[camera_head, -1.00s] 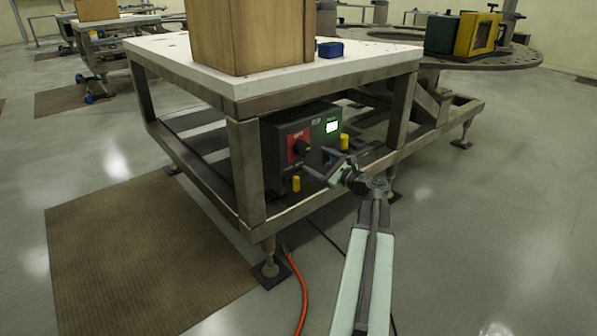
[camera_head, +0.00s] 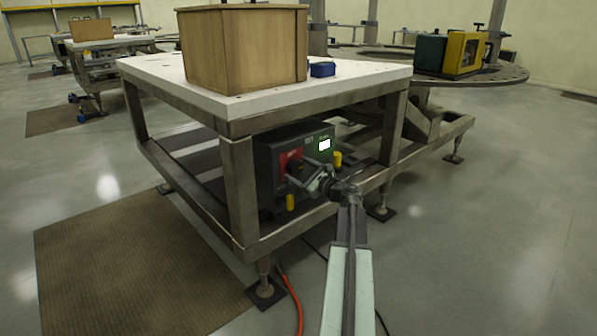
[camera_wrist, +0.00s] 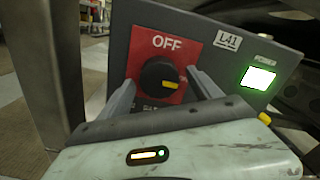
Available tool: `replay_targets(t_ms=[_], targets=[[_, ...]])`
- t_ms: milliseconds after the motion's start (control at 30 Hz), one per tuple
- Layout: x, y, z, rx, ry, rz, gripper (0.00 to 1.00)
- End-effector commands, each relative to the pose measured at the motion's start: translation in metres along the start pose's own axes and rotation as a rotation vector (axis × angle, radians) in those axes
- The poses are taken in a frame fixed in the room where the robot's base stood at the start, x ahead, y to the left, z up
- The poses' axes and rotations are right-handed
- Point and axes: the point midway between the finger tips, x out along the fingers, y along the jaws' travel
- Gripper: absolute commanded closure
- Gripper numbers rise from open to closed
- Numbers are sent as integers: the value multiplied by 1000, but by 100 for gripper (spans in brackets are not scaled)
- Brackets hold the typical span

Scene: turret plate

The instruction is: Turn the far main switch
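The main switch is a black round knob (camera_wrist: 160,78) with a yellow mark, on a red plate (camera_wrist: 180,52) with OFF written above the knob. The yellow mark sits on the knob's lower right. The plate is on the front of a dark grey box (camera_head: 268,158) under the white table. My gripper (camera_wrist: 162,84) is open, with one finger left of the knob and the other right of it. I cannot tell whether the fingers touch it. In the head view my gripper (camera_head: 305,178) reaches the box front and partly hides the red plate (camera_head: 288,158).
A lit green-white display (camera_head: 324,144) and yellow knobs (camera_head: 290,202) are on the box. Table legs (camera_head: 240,190) and lower rails frame it closely. A wooden box (camera_head: 243,50) and a small blue block (camera_head: 322,69) stand on the table. An orange cable (camera_head: 291,295) lies on the floor.

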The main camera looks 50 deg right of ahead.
Motion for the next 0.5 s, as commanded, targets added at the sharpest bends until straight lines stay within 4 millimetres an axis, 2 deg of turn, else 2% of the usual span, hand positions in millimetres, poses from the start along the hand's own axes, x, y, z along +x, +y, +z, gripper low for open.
replay_targets(t_ms=[33, 200, 233, 500], targets=[[0, 0, 0, 0, 0, 0, 40], [0, 0, 0, 0, 0, 1, 87], [0, 6, 3, 0, -1, 3, 89], [1, 1, 1, -33, -2, 3, 88]])
